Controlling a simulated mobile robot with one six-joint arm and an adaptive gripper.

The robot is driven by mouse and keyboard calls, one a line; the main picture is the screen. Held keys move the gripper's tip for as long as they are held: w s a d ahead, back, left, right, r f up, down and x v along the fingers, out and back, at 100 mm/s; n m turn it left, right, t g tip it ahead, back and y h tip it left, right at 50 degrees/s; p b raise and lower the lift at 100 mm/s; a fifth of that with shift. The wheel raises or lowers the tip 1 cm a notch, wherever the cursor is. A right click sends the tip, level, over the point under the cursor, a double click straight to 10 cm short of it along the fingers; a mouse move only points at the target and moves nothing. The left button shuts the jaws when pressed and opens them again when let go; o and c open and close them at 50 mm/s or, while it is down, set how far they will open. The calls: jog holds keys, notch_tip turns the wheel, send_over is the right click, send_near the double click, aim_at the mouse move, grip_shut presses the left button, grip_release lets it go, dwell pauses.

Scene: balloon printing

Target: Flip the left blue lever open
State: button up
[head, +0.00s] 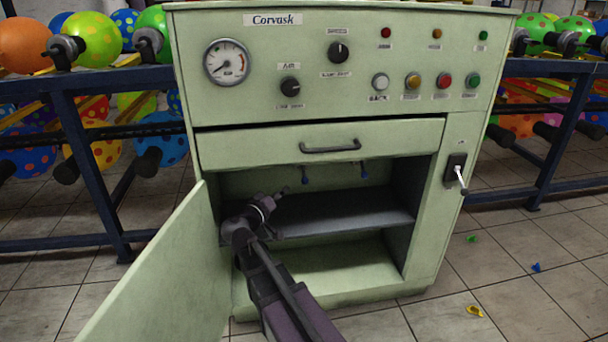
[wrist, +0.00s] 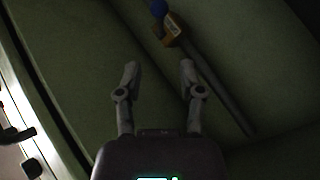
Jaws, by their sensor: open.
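Two small blue levers hang under the drawer inside the open cabinet. The left blue lever (head: 305,181) is just right of my gripper (head: 279,193), and the right blue lever (head: 364,173) is further right. In the wrist view my gripper (wrist: 158,68) has its two fingers spread with nothing between them. Ahead of the fingertips, at the top edge, is a blue lever end (wrist: 158,7) on a brass valve body (wrist: 173,28) with a grey pipe (wrist: 225,98). The lever is cut off by the frame, and the fingers look apart from it.
The green cabinet (head: 460,140) has its door (head: 160,275) swung open at the left. A closed drawer (head: 250,147) is above the opening, and a shelf (head: 345,214) is below the levers. A switch with a white handle (head: 460,176) is on the right. Balloon racks stand behind.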

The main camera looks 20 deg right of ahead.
aim_at(304, 172)
jog(key=x, duration=1.3)
jog(key=shift+d, duration=0.15)
grip_shut()
